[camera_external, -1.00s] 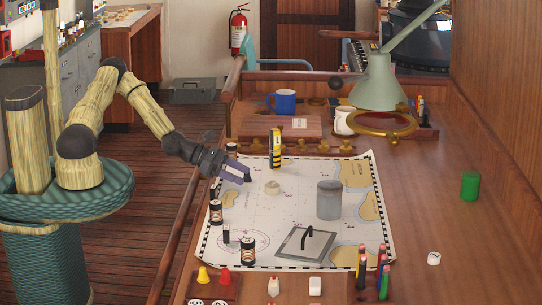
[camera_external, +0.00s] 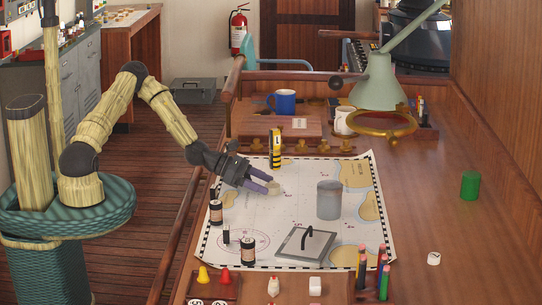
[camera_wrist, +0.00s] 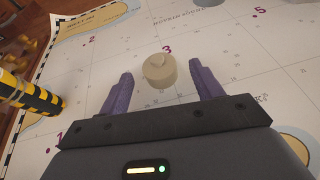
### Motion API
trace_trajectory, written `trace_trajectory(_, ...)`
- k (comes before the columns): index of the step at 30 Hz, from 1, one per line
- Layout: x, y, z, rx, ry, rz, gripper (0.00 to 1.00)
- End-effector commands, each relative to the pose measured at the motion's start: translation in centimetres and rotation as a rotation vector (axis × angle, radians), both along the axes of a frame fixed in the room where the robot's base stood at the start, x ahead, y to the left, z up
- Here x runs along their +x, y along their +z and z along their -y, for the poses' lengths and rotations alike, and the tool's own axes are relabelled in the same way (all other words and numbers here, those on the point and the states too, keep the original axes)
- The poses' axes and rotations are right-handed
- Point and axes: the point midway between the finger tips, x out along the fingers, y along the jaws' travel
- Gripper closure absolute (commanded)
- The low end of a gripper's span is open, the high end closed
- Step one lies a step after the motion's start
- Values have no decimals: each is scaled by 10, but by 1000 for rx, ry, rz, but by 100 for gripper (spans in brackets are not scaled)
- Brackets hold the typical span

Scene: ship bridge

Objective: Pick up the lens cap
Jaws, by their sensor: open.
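A small beige round piece with a low knob on top, possibly the lens cap (camera_wrist: 160,71), sits upright on the chart. In the external view this beige piece (camera_external: 276,188) is partly hidden by my fingers. My gripper (camera_external: 267,184) is open and reaches in from the left, low over the chart. In the wrist view its two purple fingers lie left and right of the piece, with the piece at the gap between their tips. A gap shows on both sides, and nothing is held.
A yellow-and-black striped post (camera_external: 275,150) stands close behind my gripper, at left in the wrist view (camera_wrist: 28,94). A grey cylinder (camera_external: 329,200) stands to the right. Dark-banded canisters (camera_external: 248,251) and a grey plate with a handle (camera_external: 306,245) are nearer the front.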

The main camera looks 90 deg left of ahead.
Motion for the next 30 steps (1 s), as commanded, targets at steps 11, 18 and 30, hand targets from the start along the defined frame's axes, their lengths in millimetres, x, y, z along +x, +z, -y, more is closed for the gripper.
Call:
trace_trajectory(11,20,-8,2,-1,0,-1,35)
trace_trajectory(18,19,-9,2,0,1,-1,35)
trace_trajectory(30,19,-9,2,-1,0,-1,81)
